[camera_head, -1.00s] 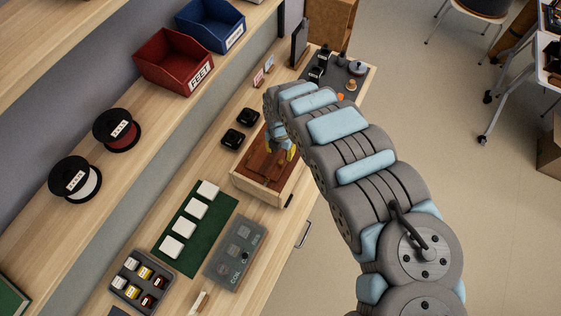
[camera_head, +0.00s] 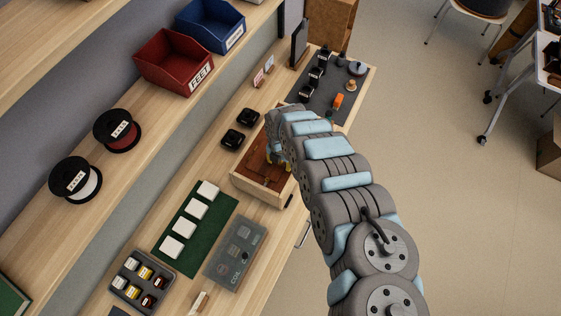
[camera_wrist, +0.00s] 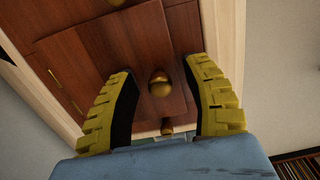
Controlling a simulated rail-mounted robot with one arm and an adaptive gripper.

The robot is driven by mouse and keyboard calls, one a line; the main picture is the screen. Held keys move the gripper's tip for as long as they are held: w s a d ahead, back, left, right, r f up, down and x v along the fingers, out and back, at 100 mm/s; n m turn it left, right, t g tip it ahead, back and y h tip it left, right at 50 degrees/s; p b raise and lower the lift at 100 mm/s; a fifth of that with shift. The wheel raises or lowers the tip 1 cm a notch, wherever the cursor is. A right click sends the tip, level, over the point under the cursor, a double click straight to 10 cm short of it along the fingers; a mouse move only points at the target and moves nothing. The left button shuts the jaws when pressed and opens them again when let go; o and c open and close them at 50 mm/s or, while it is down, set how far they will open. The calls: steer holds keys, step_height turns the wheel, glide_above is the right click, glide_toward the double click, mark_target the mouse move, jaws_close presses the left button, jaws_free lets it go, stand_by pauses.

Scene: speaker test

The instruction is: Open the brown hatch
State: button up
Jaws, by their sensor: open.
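The brown hatch (camera_wrist: 88,68) is a wooden panel in a pale-framed box (camera_head: 258,189) on the bench. In the wrist view, a round brass knob (camera_wrist: 159,82) on the brown wood lies between my fingers. My gripper (camera_wrist: 157,68) is open, with one yellow finger on each side of this knob and visible gaps. It also shows in the head view (camera_head: 275,157), low over the box and partly behind my arm. Other brass knobs show above and below. I cannot tell whether the hatch is raised at all.
A green mat (camera_head: 187,260) with white squares and a grey case (camera_head: 235,251) lie nearer. A dark mat (camera_head: 326,98) with small parts is at the far end. Open floor is to the right.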

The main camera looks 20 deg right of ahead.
steer(key=shift+c, duration=0.3)
jaws_close()
